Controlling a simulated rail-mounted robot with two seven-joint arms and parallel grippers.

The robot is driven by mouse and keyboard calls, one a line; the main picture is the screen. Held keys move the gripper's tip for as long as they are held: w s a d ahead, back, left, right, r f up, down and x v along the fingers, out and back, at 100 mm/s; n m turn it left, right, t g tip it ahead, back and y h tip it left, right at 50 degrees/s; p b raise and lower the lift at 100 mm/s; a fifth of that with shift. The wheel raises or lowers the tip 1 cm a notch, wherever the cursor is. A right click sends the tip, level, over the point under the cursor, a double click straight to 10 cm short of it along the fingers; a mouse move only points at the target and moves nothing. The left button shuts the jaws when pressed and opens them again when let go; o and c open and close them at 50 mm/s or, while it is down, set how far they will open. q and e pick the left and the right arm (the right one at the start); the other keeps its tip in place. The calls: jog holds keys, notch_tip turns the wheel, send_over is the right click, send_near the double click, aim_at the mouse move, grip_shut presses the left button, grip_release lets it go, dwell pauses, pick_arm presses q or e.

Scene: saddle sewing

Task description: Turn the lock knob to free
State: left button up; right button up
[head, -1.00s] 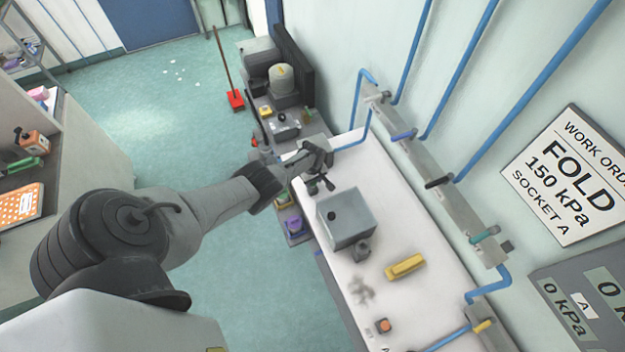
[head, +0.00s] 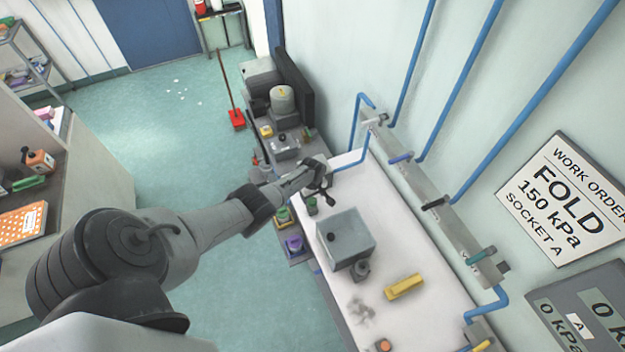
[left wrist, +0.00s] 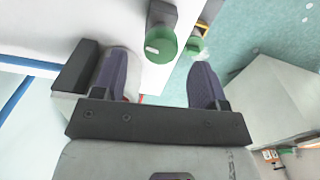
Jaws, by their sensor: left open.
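A green round knob (left wrist: 160,46) on a grey cylinder sits at the white bench's edge in the left wrist view. A small green-topped piece below my gripper in the head view (head: 311,205) looks like the same one. I cannot tell for certain that it is the lock knob; a black knob (head: 331,237) also sits on the grey box. My left gripper (head: 324,188) is open over the far end of the bench. In the wrist view its two dark fingers (left wrist: 157,82) stand apart, with the green knob beyond the gap between them. My right gripper does not show.
The grey box (head: 352,240) and a yellow block (head: 404,286) stand on the white bench (head: 395,245). A pipe rail with several valve handles (head: 435,203) runs along the wall. The green floor (head: 150,120) left of the bench is mostly clear.

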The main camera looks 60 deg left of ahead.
aim_at(312, 200)
pick_arm(q)
jog(key=shift+s+r+p, duration=0.1)
jog(key=shift+r+p, duration=0.2)
jog(key=shift+r, duration=0.8)
notch_tip(312, 200, up, 8)
jog(key=shift+f, duration=0.2)
